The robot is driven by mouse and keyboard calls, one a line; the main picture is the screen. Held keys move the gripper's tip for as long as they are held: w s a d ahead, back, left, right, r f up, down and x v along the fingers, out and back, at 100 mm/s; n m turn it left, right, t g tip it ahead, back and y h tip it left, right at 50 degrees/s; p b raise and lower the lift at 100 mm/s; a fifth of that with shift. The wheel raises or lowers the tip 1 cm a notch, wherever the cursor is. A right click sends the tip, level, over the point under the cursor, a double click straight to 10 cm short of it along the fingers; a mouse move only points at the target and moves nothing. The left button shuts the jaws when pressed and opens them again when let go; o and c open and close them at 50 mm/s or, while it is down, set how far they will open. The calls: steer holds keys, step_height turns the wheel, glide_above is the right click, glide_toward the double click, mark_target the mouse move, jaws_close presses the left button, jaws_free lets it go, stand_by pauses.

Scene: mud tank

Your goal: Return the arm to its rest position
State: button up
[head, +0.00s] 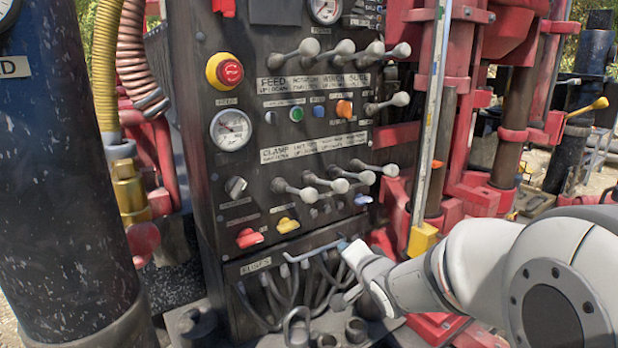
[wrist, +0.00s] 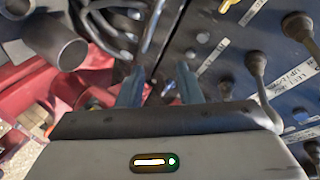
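My arm (head: 480,270) reaches in from the right in the head view, in front of the lower part of a dark control panel (head: 225,195). My gripper (head: 343,243) is at its end, close to the panel's lower edge above the fuse section with its grey cables. In the wrist view my gripper (wrist: 160,82) shows two bluish fingers standing apart, with nothing held between them. The panel face with its levers fills the right of that view. Whether a fingertip touches the panel cannot be told.
Lever knobs (head: 340,185) project from the panel above my gripper. A red emergency stop (head: 230,72) is at the upper left. A yellow-ended upright rail (head: 422,238) and red machinery stand close behind the arm. A dark cylinder (head: 60,180) fills the left side.

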steer(key=s+d+f+n+g+h, duration=0.1)
steer(key=s+d+n+g, duration=0.1)
steer(key=s, duration=0.7)
steer(key=s+d+f+n+g+h, duration=0.1)
steer(key=s+n+g, duration=0.2)
steer(key=s+g, duration=0.2)
steer(key=s+d+f+n+g+h, duration=0.1)
steer(key=s+d+n+g, duration=0.1)
steer(key=s, duration=1)
steer(key=shift+s+d+f+n+g, duration=0.3)
steer(key=shift+s+f+n+g, duration=0.05)
steer(key=shift+n+g, duration=0.5)
